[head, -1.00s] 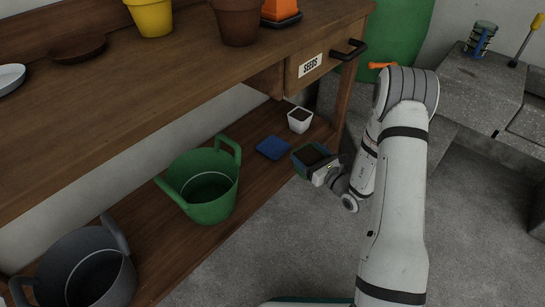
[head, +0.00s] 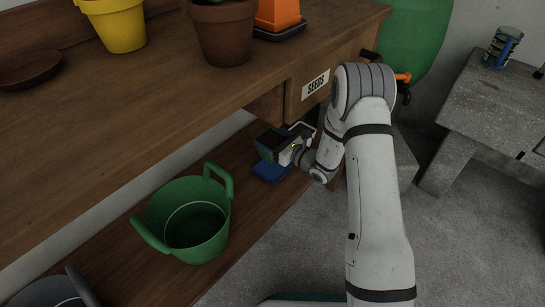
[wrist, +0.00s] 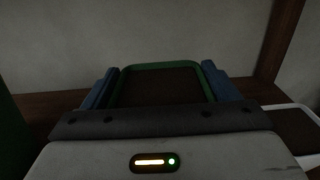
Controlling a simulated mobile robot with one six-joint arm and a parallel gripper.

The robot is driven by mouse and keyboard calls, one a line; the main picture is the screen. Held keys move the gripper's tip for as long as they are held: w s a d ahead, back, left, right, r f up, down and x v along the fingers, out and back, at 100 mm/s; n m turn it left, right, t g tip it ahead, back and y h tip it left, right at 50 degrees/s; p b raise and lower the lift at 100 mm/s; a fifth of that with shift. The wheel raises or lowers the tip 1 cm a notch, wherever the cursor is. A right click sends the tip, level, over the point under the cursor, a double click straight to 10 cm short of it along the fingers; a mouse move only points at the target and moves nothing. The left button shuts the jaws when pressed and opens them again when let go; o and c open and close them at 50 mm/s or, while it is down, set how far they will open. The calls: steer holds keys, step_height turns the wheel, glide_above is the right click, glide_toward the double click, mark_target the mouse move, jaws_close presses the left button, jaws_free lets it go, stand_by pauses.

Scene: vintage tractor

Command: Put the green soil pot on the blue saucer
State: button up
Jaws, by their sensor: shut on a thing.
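The green soil pot (head: 264,149) is square with dark soil. In the wrist view its green rim and soil (wrist: 162,86) show between my blue fingers, upright. My gripper (head: 274,146) is shut on the pot over the lower shelf. The blue saucer (head: 269,175) lies on that shelf, showing just below the pot in the head view and partly hidden by pot and gripper. I cannot tell whether the pot touches it.
A white pot (head: 302,129) stands close behind my gripper; it also shows in the wrist view (wrist: 298,122). A green bucket (head: 190,222) stands left on the lower shelf (head: 240,245). The upper bench with the SEEDS drawer (head: 318,86) overhangs the shelf.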

step_height(320, 180, down, 7)
steer(key=b, duration=0.2)
steer(key=shift+b, duration=0.4)
steer(key=shift+r, duration=0.15)
steer(key=o, duration=1.3)
steer(key=shift+o, duration=0.2)
